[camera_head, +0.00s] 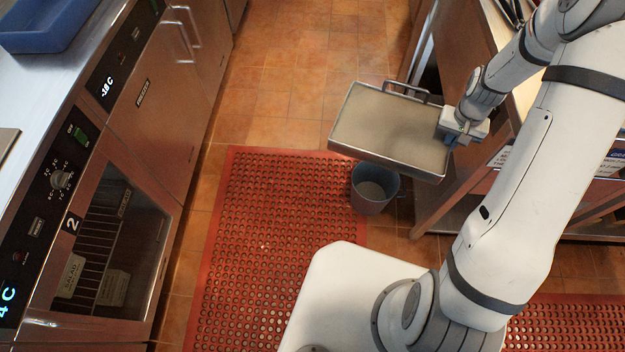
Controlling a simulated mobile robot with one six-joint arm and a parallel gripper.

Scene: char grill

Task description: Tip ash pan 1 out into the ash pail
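Ash pan 1 (372,159) is a shallow metal rectangular tray with a wire handle at its far side, filled with a flat beige layer of ash (395,125). My gripper (447,137) is at the pan's right side and appears shut on its rim; the fingertips are partly hidden. The pan is held in the air, roughly level with a slight tilt. The ash pail (367,203) is a grey round bucket on the floor at the mat's right edge, below the pan's near side. The pan hides its far rim. A paler grey patch shows inside the pail.
A red perforated mat (265,230) covers the floor at the middle. A steel counter with fridge doors (115,240) runs along the left, with a blue bin (45,25) on top. A table with a lower shelf (455,195) stands at the right. Tiled floor (300,60) behind is clear.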

